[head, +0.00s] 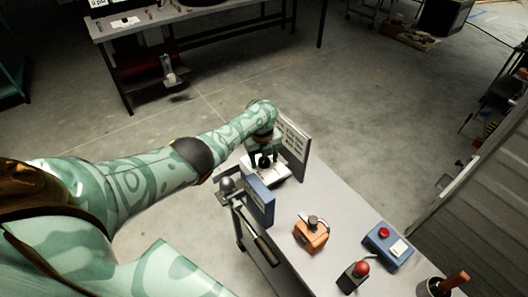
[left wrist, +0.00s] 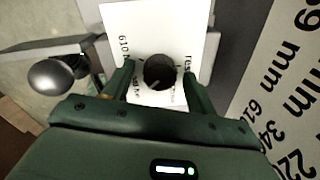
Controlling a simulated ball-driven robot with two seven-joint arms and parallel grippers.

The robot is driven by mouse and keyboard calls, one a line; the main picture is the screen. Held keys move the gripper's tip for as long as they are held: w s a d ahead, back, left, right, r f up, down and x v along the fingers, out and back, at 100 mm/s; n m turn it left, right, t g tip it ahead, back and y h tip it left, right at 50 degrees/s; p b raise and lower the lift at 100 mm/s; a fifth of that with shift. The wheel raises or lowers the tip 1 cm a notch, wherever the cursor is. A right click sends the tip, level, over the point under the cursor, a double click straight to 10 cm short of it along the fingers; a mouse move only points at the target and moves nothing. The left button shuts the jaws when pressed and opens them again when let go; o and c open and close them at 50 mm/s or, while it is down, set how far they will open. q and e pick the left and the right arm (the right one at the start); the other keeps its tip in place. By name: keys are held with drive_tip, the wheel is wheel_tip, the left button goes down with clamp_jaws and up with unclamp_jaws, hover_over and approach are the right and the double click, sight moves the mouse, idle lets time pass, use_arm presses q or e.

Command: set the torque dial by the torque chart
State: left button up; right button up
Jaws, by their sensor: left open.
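The torque dial's black knob (left wrist: 160,72) sits on a white plate (left wrist: 150,25) printed with "610" on the left and a word starting "res" on the right. A pale mark shows on the knob. My left gripper (head: 263,152) is open over the dial on the bench in the head view. In the left wrist view its two fingers stand on either side of the knob; I cannot tell if they touch it. The torque chart (head: 295,136) is a white upright board just behind the dial. Its black figures with "mm" are partly cut off in the left wrist view (left wrist: 285,85). My right gripper is out of view.
On the grey bench (head: 330,200) are a blue upright box (head: 260,200), an orange tool (head: 311,233), a blue box with a red button (head: 388,247) and a red-knobbed stick (head: 356,274). A round grey knob (left wrist: 57,78) is close left of the dial.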

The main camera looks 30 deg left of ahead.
sight(262, 161)
use_arm(q)
wheel_tip(262, 161, up, 16)
drive_tip(key=p, duration=0.8)
drive_tip(key=shift+s+a, duration=0.2)
drive_tip(key=shift+s, duration=0.1)
